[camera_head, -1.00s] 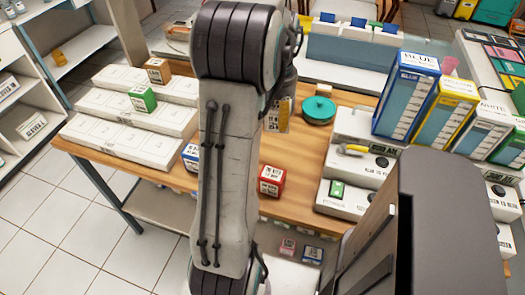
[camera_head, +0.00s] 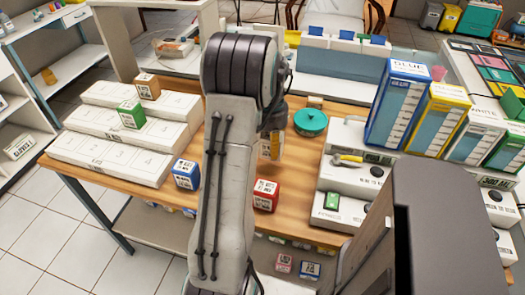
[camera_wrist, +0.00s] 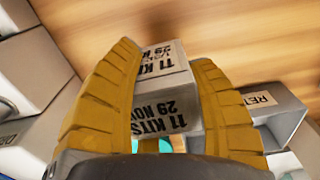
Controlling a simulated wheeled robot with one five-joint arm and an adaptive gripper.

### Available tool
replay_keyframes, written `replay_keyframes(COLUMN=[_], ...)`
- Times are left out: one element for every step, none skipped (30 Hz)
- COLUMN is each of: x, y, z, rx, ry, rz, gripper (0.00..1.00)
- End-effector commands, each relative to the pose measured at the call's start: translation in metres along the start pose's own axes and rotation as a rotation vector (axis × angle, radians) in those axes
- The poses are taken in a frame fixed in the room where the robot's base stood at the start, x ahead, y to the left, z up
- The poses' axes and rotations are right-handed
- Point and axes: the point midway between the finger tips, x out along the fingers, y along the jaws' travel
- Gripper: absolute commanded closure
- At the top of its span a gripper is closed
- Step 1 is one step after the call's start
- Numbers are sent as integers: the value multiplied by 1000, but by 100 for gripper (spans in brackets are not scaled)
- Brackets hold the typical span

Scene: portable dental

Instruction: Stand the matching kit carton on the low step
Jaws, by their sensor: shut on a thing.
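My gripper (camera_wrist: 165,95) has yellow fingers closed on a grey-white kit carton (camera_wrist: 160,95) whose label reads "11 KITS 29 NOV". In the head view my gripper (camera_head: 272,145) is mostly hidden behind my arm, above the wooden table. A white three-level stepped rack stands at the table's left; its low step (camera_head: 105,160) is at the front and looks empty. A brown carton (camera_head: 149,88) is on the top step and a green carton (camera_head: 131,114) on the middle one. A blue carton (camera_head: 186,174) and a red carton (camera_head: 265,195) stand on the table.
A teal lidded pot (camera_head: 310,122) sits behind my gripper. Grey stepped units (camera_head: 345,178) and tall boxes, including a blue one (camera_head: 398,105), fill the right side. Small cartons (camera_head: 284,263) lie below the table edge. Bare wood shows between the blue and red cartons.

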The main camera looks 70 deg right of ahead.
Motion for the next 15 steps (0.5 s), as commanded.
replay_keyframes(x=[3,5,7,9,10,12,13,14,15,16,17,18,20,22,26], y=[-7,-10,-14,-16,-18,-20,-22,-23,-24,-24,-25,-25,-25,-25,-25], z=[-3,-5,-7,-9,-10,-11,-12,-12,-13,-13,-13,-13,-13,-13,-13], rx=[-3,-3,-3,-2,-1,-1,-1,-1,-1,0,0,0,0,0,0], ry=[-2,-2,-1,0,0,0,1,0,0,0,0,0,0,-1,-3], rz=[0,0,0,0,0,0,0,0,0,0,0,0,0,0,0], gripper=[82,82,82,82,82,82,82,82,82,82,82,82,82,82,82])
